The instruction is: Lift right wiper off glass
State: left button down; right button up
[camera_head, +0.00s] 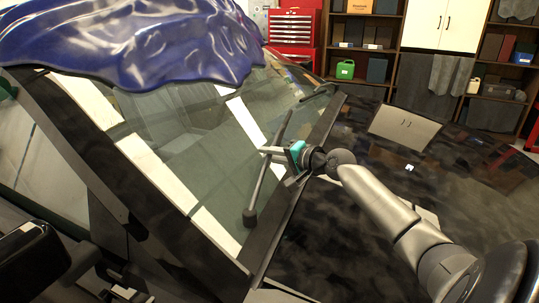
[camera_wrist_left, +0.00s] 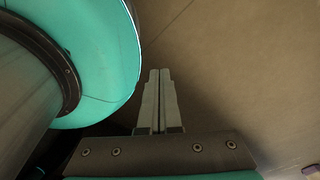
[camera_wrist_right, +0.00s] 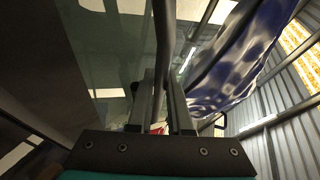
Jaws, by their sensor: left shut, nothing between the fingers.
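A dark wiper (camera_head: 257,185) lies along the lower part of the windshield (camera_head: 190,150), its thick pivot end low and its far end pointing up. My right gripper (camera_head: 276,166) is at the wiper's middle, its fingers spread to either side of the arm. In the right wrist view the wiper bar (camera_wrist_right: 162,40) runs down between the fingers of this gripper (camera_wrist_right: 161,100); firm contact cannot be made out. My left gripper (camera_wrist_left: 157,100) is shut and empty in the left wrist view, over a plain brownish surface.
A second wiper (camera_head: 318,91) lies farther up the windshield edge. A blue cover (camera_head: 150,40) drapes over the car's roof. A red tool chest (camera_head: 293,27) and shelves stand behind.

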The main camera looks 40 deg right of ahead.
grip_shut()
pick_arm(q)
jog(key=shift+s+d, duration=0.15)
jog(key=shift+d, duration=0.05)
jog(key=shift+s, duration=0.4)
jog(key=shift+w, duration=0.2)
jog(key=shift+w, duration=0.3)
